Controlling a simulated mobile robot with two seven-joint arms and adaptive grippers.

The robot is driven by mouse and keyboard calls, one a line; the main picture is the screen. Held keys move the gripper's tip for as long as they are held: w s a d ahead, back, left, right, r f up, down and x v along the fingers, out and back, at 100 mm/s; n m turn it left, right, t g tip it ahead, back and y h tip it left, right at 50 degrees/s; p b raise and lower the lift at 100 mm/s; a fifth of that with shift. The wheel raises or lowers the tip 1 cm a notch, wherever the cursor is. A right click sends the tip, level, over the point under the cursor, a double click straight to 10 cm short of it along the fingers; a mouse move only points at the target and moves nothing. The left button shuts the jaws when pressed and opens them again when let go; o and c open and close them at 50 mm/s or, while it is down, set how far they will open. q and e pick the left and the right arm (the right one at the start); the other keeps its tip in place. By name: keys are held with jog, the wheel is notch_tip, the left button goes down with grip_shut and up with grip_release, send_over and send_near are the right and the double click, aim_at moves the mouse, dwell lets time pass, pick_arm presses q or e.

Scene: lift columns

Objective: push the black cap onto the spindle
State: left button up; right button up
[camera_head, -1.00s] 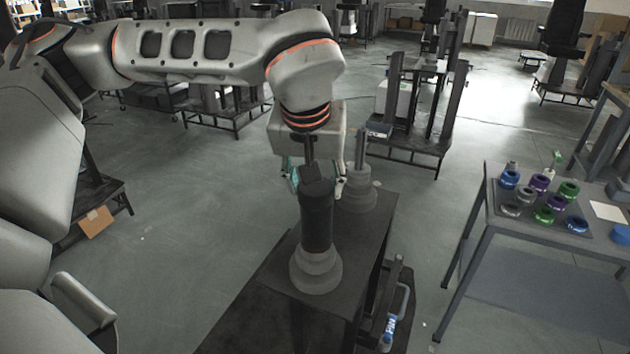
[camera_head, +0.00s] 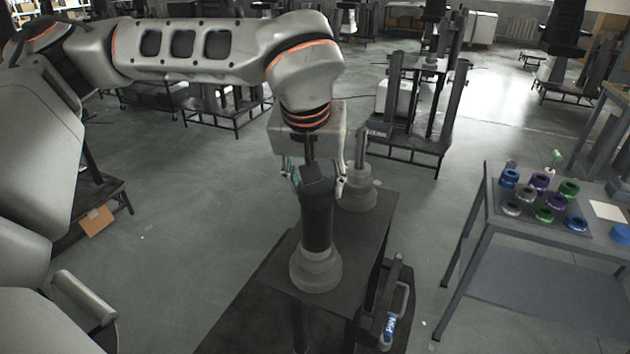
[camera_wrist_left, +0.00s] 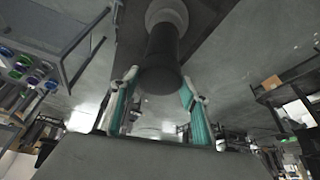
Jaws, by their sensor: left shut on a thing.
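The black cap (camera_head: 317,182) is at the top of a dark upright column, over the near grey stepped base (camera_head: 316,270). My left gripper (camera_head: 318,181) is around the upper end of this column from above, shut on the black cap. In the left wrist view the dark round end of the cap (camera_wrist_left: 160,82) shows between the teal fingers of my left gripper (camera_wrist_left: 160,92). The spindle inside the near column is hidden, so I cannot tell how deep the cap sits. My right gripper is not in view.
A second grey base (camera_head: 361,196) with a bare thin rod stands just behind on the same dark stand (camera_head: 372,238). A grey table (camera_head: 545,245) with several coloured rings is at right. Open floor lies to the left.

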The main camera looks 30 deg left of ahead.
pick_arm(q)
jog(key=shift+s+f, duration=0.1)
jog(key=shift+f, duration=0.05)
jog(key=o, duration=1.7)
jog(key=shift+r+p, duration=0.9)
jog(key=shift+r, duration=0.25)
jog(key=shift+r+p, duration=0.45)
jog(key=shift+r, duration=2)
